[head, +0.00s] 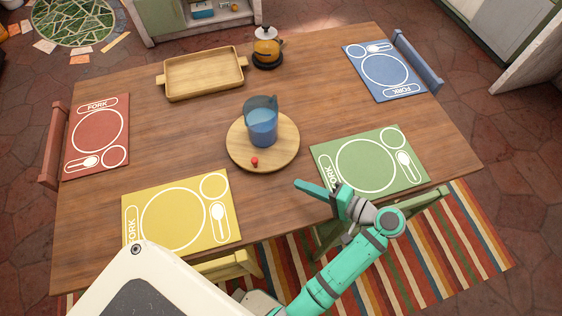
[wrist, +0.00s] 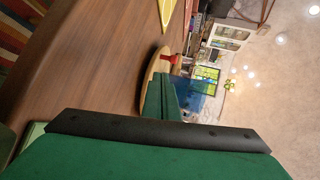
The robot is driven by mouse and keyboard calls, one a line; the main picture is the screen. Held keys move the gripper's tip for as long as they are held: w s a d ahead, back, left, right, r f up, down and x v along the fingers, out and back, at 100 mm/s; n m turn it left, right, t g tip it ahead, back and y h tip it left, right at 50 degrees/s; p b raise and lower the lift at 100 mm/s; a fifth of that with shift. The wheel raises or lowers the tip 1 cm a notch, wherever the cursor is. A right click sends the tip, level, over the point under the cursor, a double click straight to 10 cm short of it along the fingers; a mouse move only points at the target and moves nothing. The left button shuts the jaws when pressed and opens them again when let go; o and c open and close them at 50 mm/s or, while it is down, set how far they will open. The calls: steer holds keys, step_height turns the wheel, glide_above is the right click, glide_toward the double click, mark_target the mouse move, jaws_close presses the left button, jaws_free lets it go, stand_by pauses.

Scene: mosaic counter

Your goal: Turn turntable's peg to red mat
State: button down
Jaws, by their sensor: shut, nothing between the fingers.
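The round wooden turntable (head: 285,158) sits near the middle of the table. Its small red peg (head: 254,161) stands near the rim at the front left, toward the yellow mat; the peg also shows in the wrist view (wrist: 171,59). A blue pitcher (head: 263,124) stands on the turntable. The red mat (head: 98,135) lies at the table's left end. My gripper (head: 300,185) is shut and empty, in front and to the right of the turntable, by the green mat's left edge. In the wrist view my green fingers (wrist: 160,100) point toward the turntable, apart from the peg.
A yellow mat (head: 142,205) lies at the front left, a green mat (head: 386,138) at the front right, a blue mat (head: 358,62) at the back right. The wood left of the turntable is bare.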

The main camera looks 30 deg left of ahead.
steer(key=shift+a+f, duration=0.1)
steer(key=shift+a, duration=0.25)
glide_toward(258, 164)
steer(key=x, duration=0.2)
steer(key=f+x, duration=0.1)
steer(key=x, duration=0.2)
steer(key=shift+f, duration=0.1)
steer(key=shift+a, duration=0.55)
steer(key=shift+a+m+t, duration=0.1)
steer(key=shift+m+t, duration=0.2)
steer(key=shift+t, duration=0.1)
